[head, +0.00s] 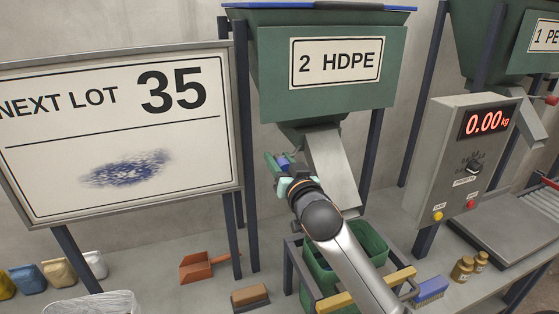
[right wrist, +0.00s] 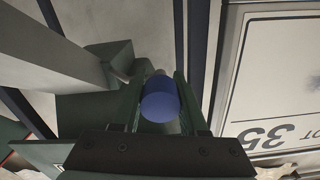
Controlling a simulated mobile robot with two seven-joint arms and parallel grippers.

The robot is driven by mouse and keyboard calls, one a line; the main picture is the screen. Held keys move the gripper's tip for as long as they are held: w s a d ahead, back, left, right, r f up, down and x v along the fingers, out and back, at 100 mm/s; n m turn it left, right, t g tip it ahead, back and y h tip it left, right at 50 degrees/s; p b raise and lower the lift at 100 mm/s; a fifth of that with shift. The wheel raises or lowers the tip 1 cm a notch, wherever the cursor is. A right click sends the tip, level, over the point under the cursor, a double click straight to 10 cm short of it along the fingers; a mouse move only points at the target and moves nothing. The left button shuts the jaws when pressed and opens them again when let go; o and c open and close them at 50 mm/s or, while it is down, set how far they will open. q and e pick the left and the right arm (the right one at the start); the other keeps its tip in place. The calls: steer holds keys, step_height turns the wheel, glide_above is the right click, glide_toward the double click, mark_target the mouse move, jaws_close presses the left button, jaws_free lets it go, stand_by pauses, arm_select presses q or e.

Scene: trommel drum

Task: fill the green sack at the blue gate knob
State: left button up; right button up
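The blue gate knob (head: 284,162) sticks out beside the chute of the "2 HDPE" hopper (head: 325,75). In the right wrist view the blue knob (right wrist: 160,102) lies between my right gripper's two fingers (right wrist: 163,108), with no clear gap on either side. In the head view my right gripper (head: 279,165) is at the knob, and its arm hides part of the chute and sack. The green sack (head: 372,243) hangs open in a frame below the grey chute (head: 332,165). No material shows falling. My left gripper is not in view.
A "NEXT LOT 35" board (head: 120,130) stands at the left. A scale box reading 0.00 kg (head: 462,165) stands right, beside a platform (head: 505,230). An orange scoop (head: 197,267), a brown brush (head: 249,297) and a blue brush (head: 430,289) lie near the sack frame.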

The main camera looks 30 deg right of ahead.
jaws_close()
stand_by(0.9)
